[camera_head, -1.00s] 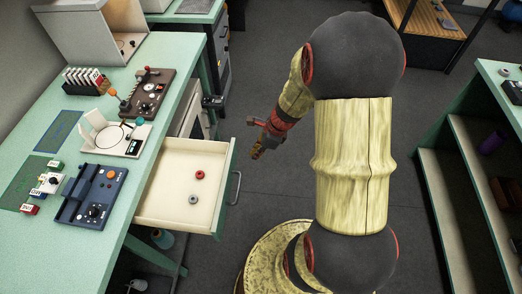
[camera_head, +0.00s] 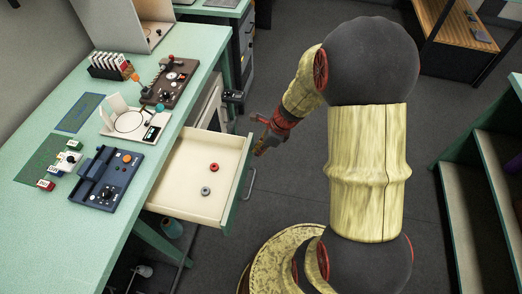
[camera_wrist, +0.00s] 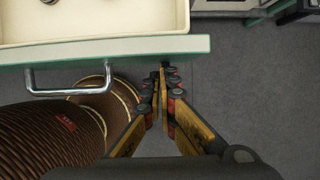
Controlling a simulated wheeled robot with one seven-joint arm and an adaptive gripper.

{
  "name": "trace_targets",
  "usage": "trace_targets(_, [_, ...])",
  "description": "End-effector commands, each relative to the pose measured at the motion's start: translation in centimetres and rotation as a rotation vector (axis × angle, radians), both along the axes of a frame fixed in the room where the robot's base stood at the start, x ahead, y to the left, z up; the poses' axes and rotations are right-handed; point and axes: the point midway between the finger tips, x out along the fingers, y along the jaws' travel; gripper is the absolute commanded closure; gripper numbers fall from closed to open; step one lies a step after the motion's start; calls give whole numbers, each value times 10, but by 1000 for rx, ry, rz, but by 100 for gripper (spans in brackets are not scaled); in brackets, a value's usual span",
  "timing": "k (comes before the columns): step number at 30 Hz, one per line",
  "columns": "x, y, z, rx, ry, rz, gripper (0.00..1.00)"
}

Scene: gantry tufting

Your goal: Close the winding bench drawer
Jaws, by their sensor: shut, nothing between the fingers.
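The winding bench drawer (camera_head: 178,191) is pulled out from the green-topped bench (camera_head: 150,214). A red ring (camera_head: 214,167) and a grey ring (camera_head: 206,191) lie inside it. Its metal handle (camera_head: 252,184) is on the front; the handle also shows in the wrist view (camera_wrist: 70,92). My gripper (camera_head: 259,151) is shut and empty, just outside the drawer front near its far end. In the wrist view my gripper (camera_wrist: 162,72) has its fingertips close to the front panel (camera_wrist: 110,49), to the right of the handle. I cannot tell whether they touch it.
On the bench top are a blue device (camera_head: 105,178), a white scale-like device (camera_head: 132,122), a brown control panel (camera_head: 170,82) and a card rack (camera_head: 110,64). A brown ribbed cylinder (camera_wrist: 50,135) lies below the handle in the wrist view. Open floor is right of the drawer.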

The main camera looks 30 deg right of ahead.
Motion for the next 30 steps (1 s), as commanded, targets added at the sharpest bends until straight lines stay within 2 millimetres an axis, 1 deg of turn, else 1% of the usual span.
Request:
trace_targets(5, [16,18,2,2,2,5,100])
trace_targets(8, [31,33,3,3,3,7,100])
trace_targets(21, [116,119,5,1,1,7,100])
trace_targets(27, [150,152,5,1,1,4,100])
trace_targets(30, [163,165,4,1,1,4,100])
